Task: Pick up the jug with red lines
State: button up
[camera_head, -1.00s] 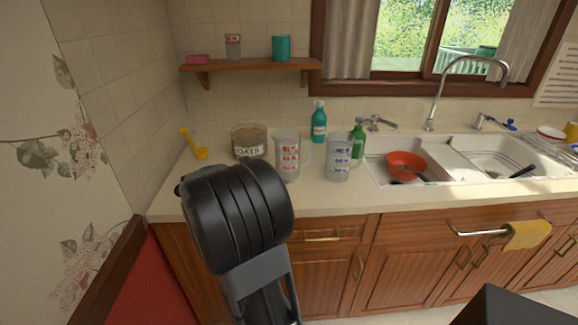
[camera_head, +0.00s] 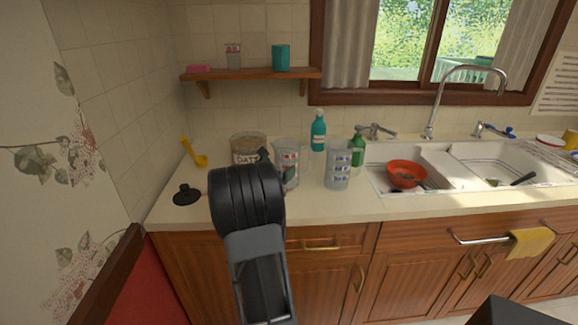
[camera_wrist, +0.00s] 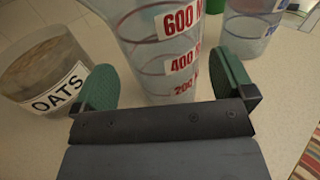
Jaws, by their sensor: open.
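The jug with red lines (camera_head: 291,160) stands upright on the counter, partly hidden behind my arm in the head view. In the wrist view this clear jug (camera_wrist: 160,55) with red markings is between and just beyond the green pads of my gripper (camera_wrist: 165,85). The gripper is open, with one pad on each side of the jug. I cannot tell whether either pad touches it. A similar jug with blue markings (camera_head: 338,165) stands to its right, and it also shows at the upper right in the wrist view (camera_wrist: 252,25).
An oats jar (camera_head: 248,146) stands close on the left, near the left pad in the wrist view (camera_wrist: 45,68). A black lid (camera_head: 186,195) lies at the counter's left front. Teal (camera_head: 318,131) and green bottles (camera_head: 358,147) stand behind. The sink with a red bowl (camera_head: 407,173) is right.

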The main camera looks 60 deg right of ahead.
jog(key=d, duration=0.5)
jog(key=shift+s+p, duration=0.2)
jog(key=shift+p, duration=0.1)
jog(key=c, duration=0.7)
